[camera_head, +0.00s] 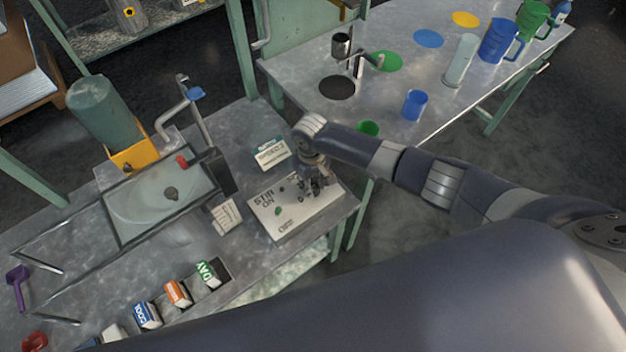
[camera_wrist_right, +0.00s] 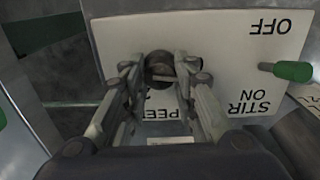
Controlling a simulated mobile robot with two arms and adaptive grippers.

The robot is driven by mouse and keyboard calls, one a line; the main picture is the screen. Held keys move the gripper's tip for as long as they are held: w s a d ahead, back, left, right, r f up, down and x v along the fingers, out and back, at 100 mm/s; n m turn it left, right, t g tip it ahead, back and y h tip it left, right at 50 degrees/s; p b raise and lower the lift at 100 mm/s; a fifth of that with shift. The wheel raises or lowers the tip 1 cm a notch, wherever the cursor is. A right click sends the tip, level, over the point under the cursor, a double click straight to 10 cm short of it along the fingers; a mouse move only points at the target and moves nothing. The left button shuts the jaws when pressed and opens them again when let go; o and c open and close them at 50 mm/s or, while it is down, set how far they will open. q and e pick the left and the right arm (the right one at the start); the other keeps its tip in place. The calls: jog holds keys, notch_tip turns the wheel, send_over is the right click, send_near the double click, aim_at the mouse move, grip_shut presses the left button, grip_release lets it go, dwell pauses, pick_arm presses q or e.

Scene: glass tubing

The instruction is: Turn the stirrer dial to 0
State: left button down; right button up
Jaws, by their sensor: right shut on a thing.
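The white stirrer panel (camera_head: 290,222) lies on the metal bench and carries "STIR ON" and "OFF" labels and a green switch (camera_head: 278,211). The panel fills much of the right wrist view (camera_wrist_right: 215,40), with the green switch handle (camera_wrist_right: 293,71) at its right. The dark round dial (camera_wrist_right: 160,62) sits between my right gripper's fingers in that view. My right gripper (camera_head: 318,190) points down at the panel's right part and is shut on the dial. Its fingers hide the dial in the head view and part of its scale in the wrist view. My left gripper is not in view.
A "SPEED" card (camera_head: 271,153) stands behind the panel, and a written card (camera_head: 227,215) is at its left. A glass-like tray (camera_head: 140,205) with a dark knob is further left. Several labelled blocks (camera_head: 178,293) line the front edge. A second table (camera_head: 440,70) holds cups.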

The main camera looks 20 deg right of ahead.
jog(key=shift+n, duration=0.8)
jog(key=o, duration=1.1)
jog(key=shift+r, duration=0.25)
jog(key=r, duration=1.1)
jog(key=shift+s+a+r, duration=0.1)
jog(key=shift+a+r, duration=0.1)
jog(key=shift+r, duration=0.05)
